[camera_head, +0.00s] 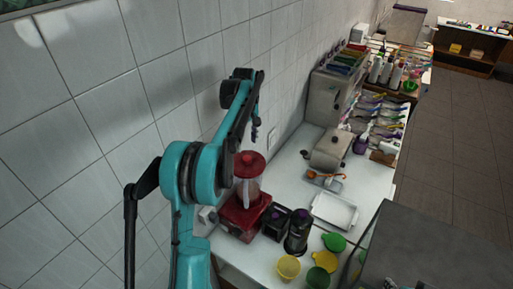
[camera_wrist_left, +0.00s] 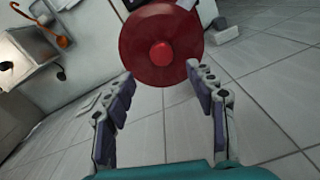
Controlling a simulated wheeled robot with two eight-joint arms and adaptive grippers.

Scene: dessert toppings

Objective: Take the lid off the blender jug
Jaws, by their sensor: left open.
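The blender stands on the counter by the wall, with a red base (camera_head: 237,217) and a clear jug (camera_head: 246,190). Its round red lid (camera_head: 249,160) sits on top of the jug. In the left wrist view the lid (camera_wrist_left: 140,60) fills the top middle, with a raised red knob (camera_wrist_left: 162,53) at its centre. My left gripper (camera_head: 256,133) is above the lid, pointing down. In the left wrist view its two fingers (camera_wrist_left: 160,73) are spread wide and empty, with the lid just beyond the tips. The jug is hidden behind the lid there. My right gripper does not show.
A dark container (camera_head: 298,231) stands right of the blender, with yellow (camera_head: 288,267) and green cups (camera_head: 318,278) in front. A white tray (camera_head: 335,211) lies farther right. The tiled wall (camera_head: 150,90) is close behind my left arm.

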